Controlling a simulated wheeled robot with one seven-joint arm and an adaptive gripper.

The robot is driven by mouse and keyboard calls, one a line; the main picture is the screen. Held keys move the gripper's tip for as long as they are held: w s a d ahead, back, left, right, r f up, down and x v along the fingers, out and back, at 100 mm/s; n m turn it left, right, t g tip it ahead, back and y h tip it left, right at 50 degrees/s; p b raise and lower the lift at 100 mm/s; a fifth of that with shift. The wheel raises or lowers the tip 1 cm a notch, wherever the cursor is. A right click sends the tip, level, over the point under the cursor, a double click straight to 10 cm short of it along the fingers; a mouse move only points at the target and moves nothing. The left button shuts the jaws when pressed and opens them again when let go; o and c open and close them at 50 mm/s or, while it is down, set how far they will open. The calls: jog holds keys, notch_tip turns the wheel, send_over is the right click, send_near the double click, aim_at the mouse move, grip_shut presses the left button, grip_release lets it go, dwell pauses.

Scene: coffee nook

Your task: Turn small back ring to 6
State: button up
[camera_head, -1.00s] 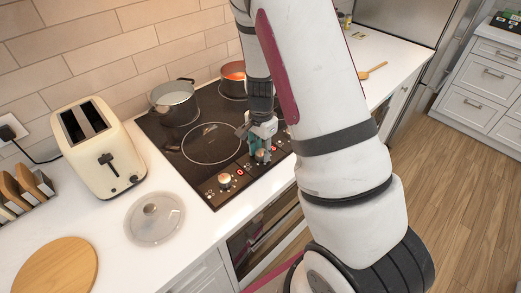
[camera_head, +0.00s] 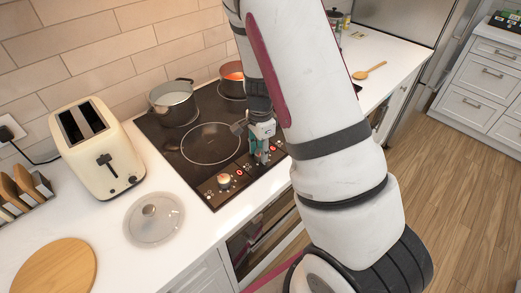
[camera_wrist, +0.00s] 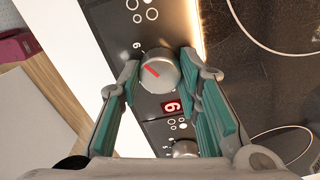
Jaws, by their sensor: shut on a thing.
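The cooktop (camera_head: 180,152) has a row of control knobs along its front edge. My gripper (camera_head: 260,156) is low over this row, shut on one silver knob. In the wrist view, my gripper (camera_wrist: 159,72) has a finger on each side of this knob (camera_wrist: 160,72), whose red mark slants to the upper left. Beside it a red display (camera_wrist: 172,106) shows a digit that looks like 6 or 9. A second knob (camera_wrist: 186,149) shows partly below it. Another knob (camera_head: 224,180) stands to the left in the head view. I cannot tell which ring the held knob serves.
A grey pot (camera_head: 173,100) and an orange-filled pot (camera_head: 233,78) stand at the back of the cooktop. A toaster (camera_head: 97,150), a glass lid (camera_head: 154,218) and a round board (camera_head: 55,268) are on the left counter. A wooden spoon (camera_head: 368,71) lies right.

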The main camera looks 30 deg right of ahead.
jog(key=o, duration=1.1)
jog(key=shift+o, duration=0.2)
notch_tip(320, 180, up, 12)
jog(key=shift+a, duration=0.1)
